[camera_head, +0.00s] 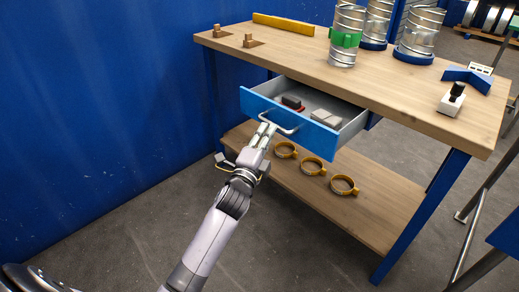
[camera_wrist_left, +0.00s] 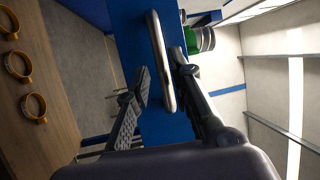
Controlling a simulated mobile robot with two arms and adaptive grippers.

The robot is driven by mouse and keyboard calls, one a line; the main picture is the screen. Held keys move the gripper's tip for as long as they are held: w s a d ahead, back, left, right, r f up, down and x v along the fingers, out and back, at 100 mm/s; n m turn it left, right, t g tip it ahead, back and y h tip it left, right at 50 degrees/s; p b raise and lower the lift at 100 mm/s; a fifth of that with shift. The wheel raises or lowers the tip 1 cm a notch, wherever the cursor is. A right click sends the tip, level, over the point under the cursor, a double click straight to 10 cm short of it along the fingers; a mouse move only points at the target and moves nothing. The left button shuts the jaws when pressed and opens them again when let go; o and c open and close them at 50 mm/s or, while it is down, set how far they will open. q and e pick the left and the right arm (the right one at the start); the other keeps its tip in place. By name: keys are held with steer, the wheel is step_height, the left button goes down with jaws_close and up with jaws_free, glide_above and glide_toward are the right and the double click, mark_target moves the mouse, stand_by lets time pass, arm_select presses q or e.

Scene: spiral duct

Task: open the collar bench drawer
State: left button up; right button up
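The collar bench drawer (camera_head: 308,130) has a blue front and stands pulled out from under the wooden top, its grey inside showing. A pale bar handle (camera_head: 284,131) runs across its front; it also shows in the left wrist view (camera_wrist_left: 158,50). My left gripper (camera_head: 264,131) is at the left part of the handle. My right gripper is in neither view.
The drawer holds a dark red-edged item (camera_head: 292,103) and a grey block (camera_head: 326,118). Several yellow collars (camera_head: 313,166) lie on the lower shelf (camera_head: 350,212). Metal ducts stand on the bench top (camera_head: 300,62). A blue wall (camera_head: 90,90) rises at left; the floor in front is clear.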

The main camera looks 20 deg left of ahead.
arm_select(q)
steer(key=s+f, duration=0.1)
steer(key=s, duration=0.6)
steer(key=shift+d, duration=0.2)
steer(key=shift+f, duration=0.1)
